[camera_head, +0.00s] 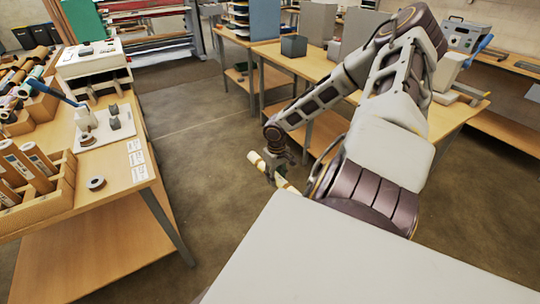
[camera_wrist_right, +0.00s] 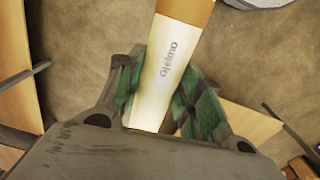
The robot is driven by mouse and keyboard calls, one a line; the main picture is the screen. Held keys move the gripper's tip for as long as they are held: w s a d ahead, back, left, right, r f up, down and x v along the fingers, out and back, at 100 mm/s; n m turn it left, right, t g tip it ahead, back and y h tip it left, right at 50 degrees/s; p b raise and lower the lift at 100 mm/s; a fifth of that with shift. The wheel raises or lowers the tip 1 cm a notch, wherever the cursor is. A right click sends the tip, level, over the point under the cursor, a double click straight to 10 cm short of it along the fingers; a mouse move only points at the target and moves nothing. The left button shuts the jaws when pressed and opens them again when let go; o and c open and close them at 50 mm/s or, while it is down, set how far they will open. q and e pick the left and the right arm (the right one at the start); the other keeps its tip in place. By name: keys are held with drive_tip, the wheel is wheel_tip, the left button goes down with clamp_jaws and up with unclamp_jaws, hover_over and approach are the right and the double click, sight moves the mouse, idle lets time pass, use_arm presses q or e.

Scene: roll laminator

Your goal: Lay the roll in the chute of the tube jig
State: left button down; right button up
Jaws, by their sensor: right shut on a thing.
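My right gripper (camera_head: 275,168) is shut on a pale cream roll (camera_head: 256,160) and holds it over the open floor, between the left table and the back table. The roll slants, with an end showing on each side of the fingers. In the right wrist view the roll (camera_wrist_right: 172,62) sits between the green-padded fingers (camera_wrist_right: 160,95). It bears the word "Gjelmo" and has a tan far part. My left gripper is not in view.
The left table (camera_head: 115,180) carries a wooden rack (camera_head: 45,212) of labelled tubes, a grey ring (camera_head: 96,183), a white board with grey blocks (camera_head: 105,127) and a white machine (camera_head: 92,60). A long wooden table (camera_head: 450,118) stands behind my right arm. The floor between (camera_head: 210,180) is clear.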

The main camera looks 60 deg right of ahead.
drive_tip(key=w+a+f+n, duration=0.15)
drive_tip(key=a+f, duration=0.25)
drive_tip(key=a, duration=0.5)
drive_tip(key=w+a+f+n, duration=0.1)
drive_tip(key=w+a+f, duration=0.25)
drive_tip(key=a, duration=0.65)
drive_tip(key=w+a+r+n, duration=0.2)
drive_tip(key=w+a+r, duration=1.1)
drive_tip(key=w+a, duration=0.2)
drive_tip(key=shift+a+r, duration=0.15)
drive_tip(key=shift+a, duration=0.55)
